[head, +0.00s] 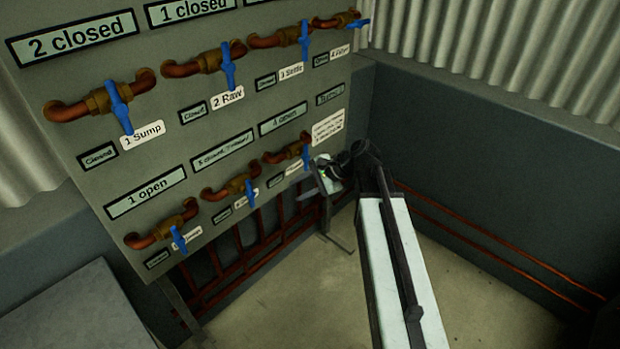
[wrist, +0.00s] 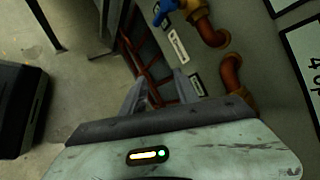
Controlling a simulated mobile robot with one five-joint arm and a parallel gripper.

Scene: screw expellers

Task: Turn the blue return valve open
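A grey panel (head: 75,110) carries two rows of copper valves with blue handles. The lower row shows a left valve (head: 178,238), a middle valve (head: 249,190) and a right valve (head: 306,157). Their small labels are too blurred to read, so I cannot tell which is the return valve. My gripper (head: 312,180) is just below and right of the lower right valve, apart from its handle. In the wrist view my gripper (wrist: 158,88) has its fingers apart with nothing between them. A blue valve handle (wrist: 164,11) shows beyond the fingers at the top.
The upper row holds the valves labelled 1 Sump (head: 119,108) and 2 Raw (head: 228,68), with two more beyond. Signs such as the "1 open" sign (head: 146,194) hang above the valves. Red pipes (head: 270,225) run below the panel. The floor (head: 280,310) in front is bare.

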